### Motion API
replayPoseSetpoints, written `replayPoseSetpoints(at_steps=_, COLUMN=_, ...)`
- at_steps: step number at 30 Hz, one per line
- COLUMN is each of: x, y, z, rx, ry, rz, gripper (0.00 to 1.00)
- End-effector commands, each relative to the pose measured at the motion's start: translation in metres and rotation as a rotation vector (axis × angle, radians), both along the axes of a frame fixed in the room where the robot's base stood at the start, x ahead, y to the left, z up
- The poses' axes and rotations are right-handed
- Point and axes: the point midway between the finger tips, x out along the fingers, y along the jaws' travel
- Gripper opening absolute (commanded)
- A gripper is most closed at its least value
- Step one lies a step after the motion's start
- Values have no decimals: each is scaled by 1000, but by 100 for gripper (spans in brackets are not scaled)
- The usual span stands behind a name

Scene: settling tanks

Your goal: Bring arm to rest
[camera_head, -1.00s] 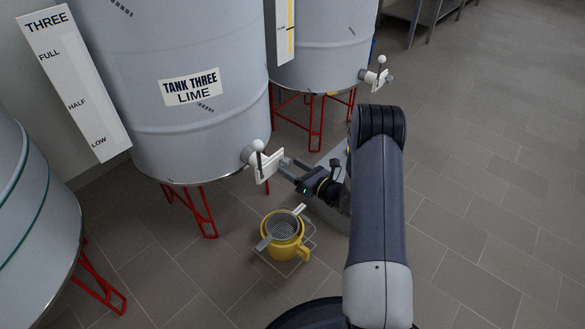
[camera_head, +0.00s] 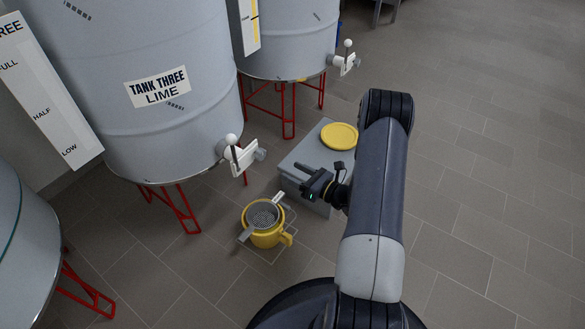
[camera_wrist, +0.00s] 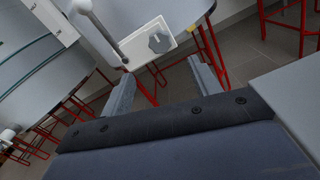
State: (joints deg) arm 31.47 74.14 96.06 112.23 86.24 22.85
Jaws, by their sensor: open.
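My gripper (camera_head: 299,177) is open and empty, with its fingers pointing left over the grey box. In the wrist view its two fingers (camera_wrist: 166,85) are spread apart with nothing between them. My arm reaches forward and bends at the elbow. The Tank Three valve (camera_head: 240,155), a white plate with a ball-topped lever, is left of the gripper and apart from it. It also shows in the wrist view (camera_wrist: 150,42).
A grey box (camera_head: 312,152) with a yellow lid (camera_head: 339,136) on it stands under and behind my gripper. A yellow jug (camera_head: 268,238) with a sieve (camera_head: 263,215) on top stands on the floor at left. Tank Three (camera_head: 165,120) stands on red legs. The floor at right is clear.

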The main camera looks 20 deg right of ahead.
Motion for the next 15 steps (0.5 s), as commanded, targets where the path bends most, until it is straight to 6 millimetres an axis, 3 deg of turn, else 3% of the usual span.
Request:
replayPoseSetpoints(at_steps=8, x=17, y=13, z=-1, rx=-1, ry=-2, rz=4, gripper=59)
replayPoseSetpoints(at_steps=15, x=56, y=41, z=-2, rx=-3, ry=-3, rz=5, gripper=59)
